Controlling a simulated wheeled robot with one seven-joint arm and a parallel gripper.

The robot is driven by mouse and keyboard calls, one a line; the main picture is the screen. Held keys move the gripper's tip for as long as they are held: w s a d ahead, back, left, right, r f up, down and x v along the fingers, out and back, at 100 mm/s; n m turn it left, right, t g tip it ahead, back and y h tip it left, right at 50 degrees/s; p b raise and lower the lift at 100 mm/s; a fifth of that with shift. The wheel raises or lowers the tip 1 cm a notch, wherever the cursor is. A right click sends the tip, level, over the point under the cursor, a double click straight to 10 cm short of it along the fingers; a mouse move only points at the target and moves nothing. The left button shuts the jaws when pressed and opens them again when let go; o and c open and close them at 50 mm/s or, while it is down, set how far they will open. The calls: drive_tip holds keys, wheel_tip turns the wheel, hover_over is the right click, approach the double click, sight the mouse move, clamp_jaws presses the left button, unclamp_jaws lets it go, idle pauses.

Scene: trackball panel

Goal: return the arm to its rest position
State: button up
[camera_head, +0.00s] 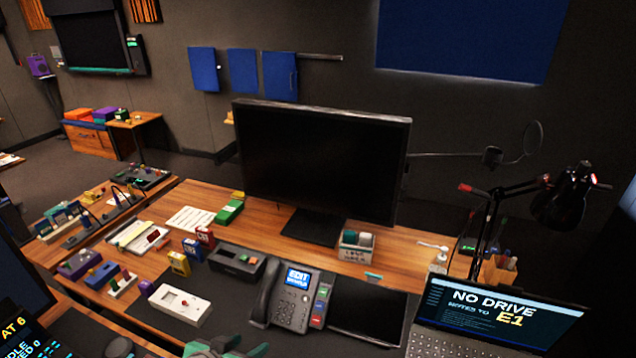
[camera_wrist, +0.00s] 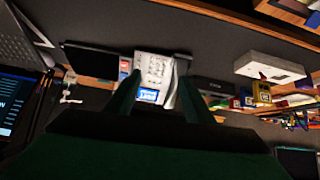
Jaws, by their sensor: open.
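My gripper (camera_head: 228,348) shows at the bottom edge of the head view, green and partly cut off, near the front of the desk. In the wrist view my gripper (camera_wrist: 157,88) has its two green fingers apart, with nothing held between them. A desk phone (camera_wrist: 153,68) with a lit blue screen shows beyond and between the fingers, apart from them as far as I can tell. The white trackball panel (camera_head: 180,303) with a small red part lies on the desk, left of the phone (camera_head: 290,298). The panel also shows at the right of the wrist view (camera_wrist: 270,68).
A large monitor (camera_head: 320,160) stands at the back of the desk. A laptop (camera_head: 490,320) and a black lamp (camera_head: 560,200) are at the right. Several small boxes and panels crowd the left side. A flat black pad (camera_head: 368,310) lies right of the phone.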

drive_tip(key=s+d+f+n+t+y, duration=0.1)
drive_tip(key=s+d+f+n+t, duration=0.2)
drive_tip(key=d+f, duration=0.35)
drive_tip(key=s+d+f+n+y, duration=0.1)
drive_tip(key=s+d+f+n, duration=0.1)
drive_tip(key=s+d+f, duration=0.4)
drive_tip(key=s+d+r+m+t, duration=0.1)
drive_tip(key=s+d+r+t, duration=0.1)
drive_tip(key=s, duration=0.9)
drive_tip(key=s+d+r+t+y, duration=0.1)
drive_tip(key=s+r, duration=0.3)
drive_tip(key=s, duration=0.7)
drive_tip(key=shift+d+r+m+t, duration=0.35)
drive_tip(key=shift+d+m+t, duration=0.05)
